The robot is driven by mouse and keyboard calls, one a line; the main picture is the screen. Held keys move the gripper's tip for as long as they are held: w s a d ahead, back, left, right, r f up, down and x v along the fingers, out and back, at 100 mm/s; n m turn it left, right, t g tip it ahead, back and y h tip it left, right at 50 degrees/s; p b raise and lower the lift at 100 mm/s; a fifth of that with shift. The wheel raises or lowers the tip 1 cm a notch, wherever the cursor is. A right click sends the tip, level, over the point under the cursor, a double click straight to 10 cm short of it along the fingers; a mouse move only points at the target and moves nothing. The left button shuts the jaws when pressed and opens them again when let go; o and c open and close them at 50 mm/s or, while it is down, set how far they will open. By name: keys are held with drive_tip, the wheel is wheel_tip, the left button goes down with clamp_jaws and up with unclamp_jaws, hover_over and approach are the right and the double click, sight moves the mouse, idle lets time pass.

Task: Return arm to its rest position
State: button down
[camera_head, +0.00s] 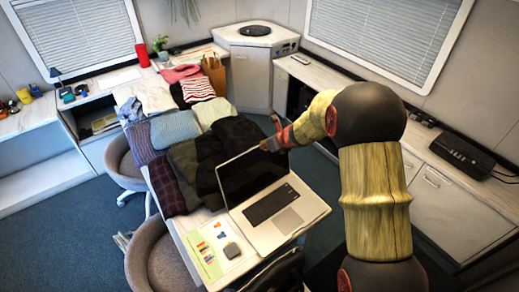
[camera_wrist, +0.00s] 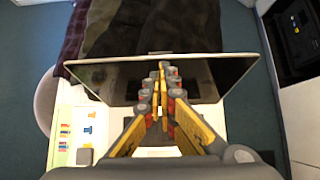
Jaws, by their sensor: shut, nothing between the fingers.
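My arm, in yellow and black links, rises on the right of the head view and reaches left over the table. My gripper (camera_head: 270,144) is at the top edge of the open laptop's screen in that view. In the wrist view my gripper (camera_wrist: 162,72) has its fingertips together with nothing between them. The laptop (camera_head: 278,216) stands open on the near end of the table, and its screen (camera_wrist: 110,80) lies beyond and below the fingers in the wrist view. I cannot tell whether the fingertips touch the screen.
Folded clothes (camera_head: 175,127) cover most of the table. A paper with colored charts (camera_head: 208,246) lies left of the laptop. Round grey chairs (camera_head: 160,255) stand at the left side. A counter with a black device (camera_head: 463,155) runs along the right wall. Blue floor is open at the left.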

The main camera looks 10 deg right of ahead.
drive_tip(key=v, duration=0.3)
drive_tip(key=r+p+v, duration=0.1)
drive_tip(key=v, duration=0.1)
drive_tip(key=shift+w+a, duration=0.2)
drive_tip(key=shift+w, duration=0.15)
drive_tip(key=s+a+n+g+y+b, duration=0.1)
drive_tip(key=s+a+n+g, duration=0.15)
drive_tip(key=s+n, duration=0.65)
drive_tip(key=s+a+n+g+b, duration=0.1)
drive_tip(key=s+a+n+g, duration=0.15)
drive_tip(key=s+n, duration=0.7)
drive_tip(key=s+d+r+n+t+h+b, duration=0.1)
drive_tip(key=s+n+b, duration=0.5)
drive_tip(key=s, duration=0.6)
drive_tip(key=s+d+r+n+t+h+b, duration=0.1)
drive_tip(key=s+n+b, duration=0.5)
drive_tip(key=s, duration=0.6)
wheel_tip(320, 180, up, 3)
drive_tip(key=shift+d+f+n+t+h+b, duration=0.2)
drive_tip(key=shift+d+n+t+h+b, duration=0.15)
drive_tip(key=shift+d+h, duration=0.7)
